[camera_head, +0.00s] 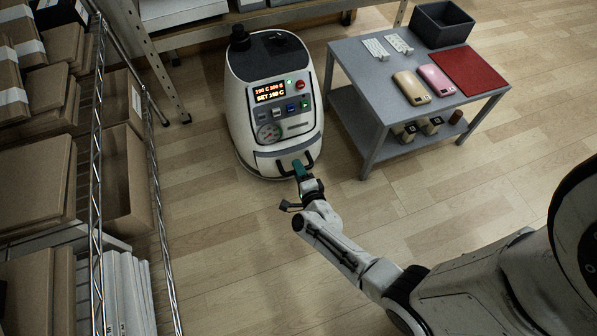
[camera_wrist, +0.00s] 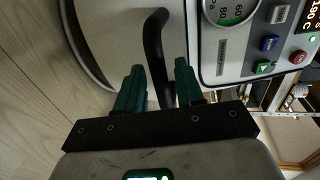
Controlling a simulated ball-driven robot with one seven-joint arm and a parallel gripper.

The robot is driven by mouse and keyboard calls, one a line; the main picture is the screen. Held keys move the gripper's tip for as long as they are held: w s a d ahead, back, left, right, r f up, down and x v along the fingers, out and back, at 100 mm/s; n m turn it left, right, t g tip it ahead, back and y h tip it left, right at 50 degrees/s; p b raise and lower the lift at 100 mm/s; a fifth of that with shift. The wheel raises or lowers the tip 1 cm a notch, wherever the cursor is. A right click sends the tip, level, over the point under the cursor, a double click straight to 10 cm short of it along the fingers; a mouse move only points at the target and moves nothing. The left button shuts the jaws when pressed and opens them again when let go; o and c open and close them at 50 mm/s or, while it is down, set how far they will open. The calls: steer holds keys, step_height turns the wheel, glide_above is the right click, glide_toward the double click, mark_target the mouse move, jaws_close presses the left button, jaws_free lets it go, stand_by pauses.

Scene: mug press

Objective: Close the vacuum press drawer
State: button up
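The vacuum press (camera_head: 275,100) is a rounded white machine standing on the floor, with a dark top, a lit display and a gauge. Its drawer front (camera_head: 270,165) is low on the side facing me, with a black bar handle (camera_wrist: 153,45). I cannot tell whether the drawer stands out from the body. My gripper (camera_head: 299,168) is at this handle. In the wrist view, the green fingers of my gripper (camera_wrist: 159,70) are apart, one on each side of the handle bar. Gaps show between the bar and the fingers; nothing is gripped.
A grey table (camera_head: 372,105) stands right of the press, holding a dark bin (camera_head: 442,25), a red mat (camera_head: 470,72) and phone cases (camera_head: 436,80). A wire rack with cardboard boxes (camera_head: 125,180) is on the left. A shelf is behind. The wooden floor in front is clear.

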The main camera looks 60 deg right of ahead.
steer(key=shift+w+d, duration=0.15)
steer(key=shift+w, duration=0.05)
jaws_close()
stand_by(0.3)
